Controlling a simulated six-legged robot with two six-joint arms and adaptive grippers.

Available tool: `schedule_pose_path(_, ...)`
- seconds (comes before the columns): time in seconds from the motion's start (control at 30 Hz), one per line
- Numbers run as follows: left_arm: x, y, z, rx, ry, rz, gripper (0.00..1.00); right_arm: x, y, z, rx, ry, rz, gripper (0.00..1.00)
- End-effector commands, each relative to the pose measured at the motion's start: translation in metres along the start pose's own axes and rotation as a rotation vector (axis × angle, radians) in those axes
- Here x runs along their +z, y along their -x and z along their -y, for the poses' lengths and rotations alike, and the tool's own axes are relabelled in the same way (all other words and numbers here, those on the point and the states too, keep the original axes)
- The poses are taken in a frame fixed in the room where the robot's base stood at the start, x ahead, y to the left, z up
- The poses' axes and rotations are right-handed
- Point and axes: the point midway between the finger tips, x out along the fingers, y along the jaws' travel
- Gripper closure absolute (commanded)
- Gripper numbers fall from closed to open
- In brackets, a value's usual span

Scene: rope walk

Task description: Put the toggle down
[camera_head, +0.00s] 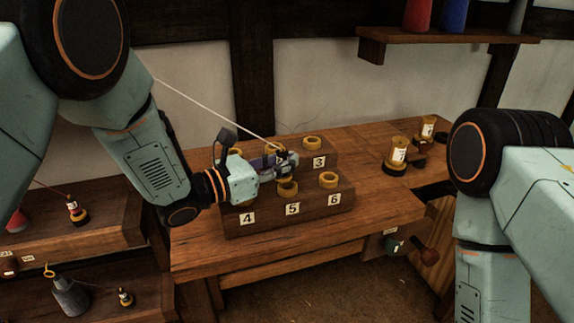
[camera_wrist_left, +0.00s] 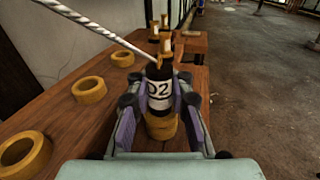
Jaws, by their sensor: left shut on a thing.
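The toggle (camera_wrist_left: 158,95) is a dark upright cylinder with a white label reading 02, and a pale rope runs from its top. My left gripper (camera_wrist_left: 160,112) is shut on it, with purple finger pads at its two sides. A yellow ring-like band shows at its lower end; I cannot tell whether it is its own base or a ring of the block. In the head view my left gripper (camera_head: 280,162) is over the numbered wooden block (camera_head: 265,217), just above and behind ring 5 (camera_head: 287,188). My right gripper is out of view; only its arm shows.
Ring 3 (camera_head: 312,142) and ring 6 (camera_head: 328,179) look empty. Yellow-and-white labelled pieces (camera_head: 398,153) stand at the bench's right. The rope (camera_head: 210,108) stretches up left. Lower shelves (camera_head: 95,225) at left hold small items.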

Motion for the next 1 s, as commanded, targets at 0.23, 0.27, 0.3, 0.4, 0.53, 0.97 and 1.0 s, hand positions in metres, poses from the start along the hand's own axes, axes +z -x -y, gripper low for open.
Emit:
schedule_pose_path(0.23, -0.0086, -0.0026, 0.0002, 0.0, -0.003, 0.001, 1.0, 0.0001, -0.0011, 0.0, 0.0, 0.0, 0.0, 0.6)
schedule_pose_path(0.27, -0.0086, -0.0027, 0.0002, -0.001, -0.002, 0.001, 1.0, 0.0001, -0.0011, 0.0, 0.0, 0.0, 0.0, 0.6)
schedule_pose_path(0.3, -0.0088, -0.0027, 0.0003, 0.0, -0.002, 0.001, 1.0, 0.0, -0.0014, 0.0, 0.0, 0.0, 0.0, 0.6)
schedule_pose_path(0.4, -0.0112, -0.0026, 0.0003, 0.0, -0.002, 0.001, 1.0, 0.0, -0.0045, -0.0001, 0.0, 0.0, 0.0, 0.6)
schedule_pose_path(0.53, -0.0118, -0.0025, 0.0004, 0.0, -0.001, 0.0, 0.8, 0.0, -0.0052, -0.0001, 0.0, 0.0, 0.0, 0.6)
schedule_pose_path(0.97, -0.0113, -0.0024, 0.0003, 0.0, -0.001, 0.0, 0.57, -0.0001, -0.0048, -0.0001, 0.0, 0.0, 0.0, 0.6)
schedule_pose_path(1.0, -0.0113, -0.0024, 0.0003, 0.0, -0.001, 0.0, 0.57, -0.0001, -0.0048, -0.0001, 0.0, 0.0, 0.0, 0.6)
